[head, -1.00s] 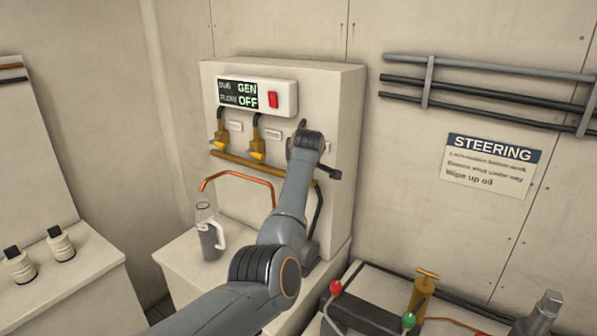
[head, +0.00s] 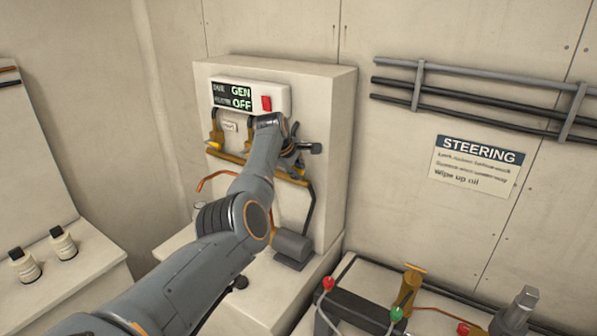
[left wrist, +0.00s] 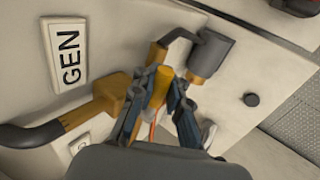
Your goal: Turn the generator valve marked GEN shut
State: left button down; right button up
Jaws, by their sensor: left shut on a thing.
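The panel (head: 335,120) on the back wall carries a display (head: 233,97) reading GEN and OFF. In the left wrist view a GEN label (left wrist: 68,56) sits beside a brass valve body (left wrist: 108,100) with a dark hose. My left gripper (left wrist: 158,92) is at this valve, its two fingers closed on either side of the yellow valve handle (left wrist: 158,82). In the head view my left gripper (head: 289,158) is at the panel below the display, and my forearm hides much of the valve. My right gripper is not in view.
Another yellow valve (head: 214,143) is left of my arm. My arm mostly hides the jug (head: 199,207). Two bottles (head: 62,243) stand at left, and a brass fitting (head: 408,290) at lower right.

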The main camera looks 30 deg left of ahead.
pick_arm(q)
jog(key=shift+r, duration=0.2)
jog(key=c, duration=1.6)
grip_release()
jog(key=shift+a, duration=0.1)
jog(key=shift+s+r, duration=0.1)
jog(key=shift+s, duration=0.1)
jog(key=shift+r, duration=0.1)
jog(key=shift+s+r, duration=0.15)
jog(key=shift+r, duration=0.1)
jog(key=v, duration=1.1)
jog(key=shift+s, duration=0.25)
